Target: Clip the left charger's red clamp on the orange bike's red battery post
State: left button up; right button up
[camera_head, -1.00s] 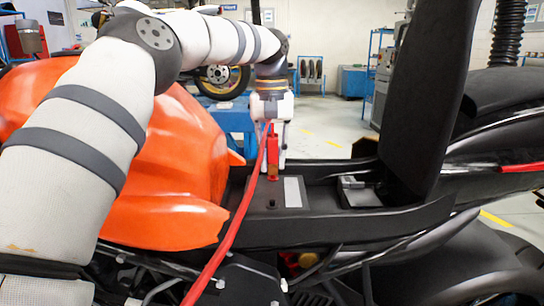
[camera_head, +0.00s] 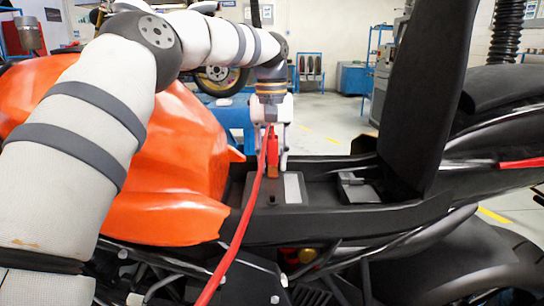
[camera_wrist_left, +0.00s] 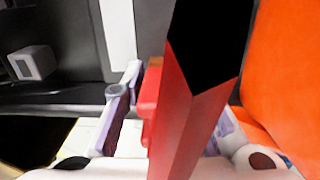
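The red clamp (camera_head: 272,146) stands upright at the far edge of the orange bike's battery (camera_head: 262,191). Its brownish lower end meets the battery top in the head view; the red post is hidden there, so I cannot see the jaws' grip. My left gripper (camera_head: 271,162) points down around the clamp, its fingers spread to either side. In the wrist view, the left gripper's fingers (camera_wrist_left: 172,105) are apart, with the red clamp (camera_wrist_left: 149,100) between them and the cable crossing in front. A dark post (camera_head: 271,199) shows on the battery's near side. My right gripper is out of view.
The red cable (camera_head: 243,225) runs from the clamp down across the bike's near side. The orange bodywork (camera_head: 170,165) is close left of the battery. The raised black seat (camera_head: 425,95) stands to the right. The chargers are not recognisable.

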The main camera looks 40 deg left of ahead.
aim_at(272, 138)
pick_arm(q)
jog(key=shift+o, duration=0.6)
notch_tip(272, 138, up, 7)
jog(key=shift+r, duration=0.2)
jog(key=shift+f, duration=0.1)
